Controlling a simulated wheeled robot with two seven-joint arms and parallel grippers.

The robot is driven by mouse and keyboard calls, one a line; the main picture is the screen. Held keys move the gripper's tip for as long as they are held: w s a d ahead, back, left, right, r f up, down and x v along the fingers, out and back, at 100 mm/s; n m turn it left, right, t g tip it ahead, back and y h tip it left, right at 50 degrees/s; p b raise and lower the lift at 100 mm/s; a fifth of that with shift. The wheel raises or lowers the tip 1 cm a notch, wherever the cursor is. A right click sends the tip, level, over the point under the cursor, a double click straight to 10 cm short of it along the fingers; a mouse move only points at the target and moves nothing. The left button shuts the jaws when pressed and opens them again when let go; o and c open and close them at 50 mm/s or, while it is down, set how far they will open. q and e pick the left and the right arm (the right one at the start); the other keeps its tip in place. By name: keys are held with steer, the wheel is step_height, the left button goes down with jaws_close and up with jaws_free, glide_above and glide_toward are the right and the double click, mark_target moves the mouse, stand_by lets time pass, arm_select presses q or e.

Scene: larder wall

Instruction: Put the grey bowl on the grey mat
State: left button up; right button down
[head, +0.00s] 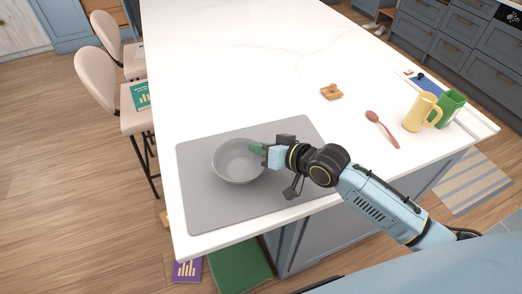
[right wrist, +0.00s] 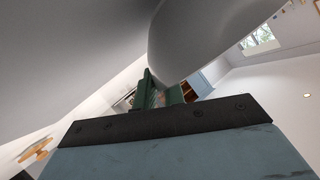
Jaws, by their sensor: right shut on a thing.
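The grey bowl (head: 236,161) is over the left-middle part of the grey mat (head: 212,211) on the white counter. It looks upright; I cannot tell whether it touches the mat or is just above it. My right gripper (head: 259,150) reaches in from the right and is shut on the bowl's right rim with its green fingertips. In the right wrist view the bowl's grey side (right wrist: 205,35) fills the upper middle, beside the green fingers (right wrist: 162,92). My left gripper is not in view.
A yellow mug (head: 419,112) and a green container (head: 449,107) stand at the right edge. Beige chairs (head: 97,78) stand left.

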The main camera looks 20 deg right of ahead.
steer(key=shift+f, duration=0.45)
steer(key=c, duration=1.5)
jaws_free()
steer(key=shift+f, duration=0.1)
steer(key=p+v, duration=0.1)
steer(key=v, duration=1.1)
steer(key=shift+a, duration=0.1)
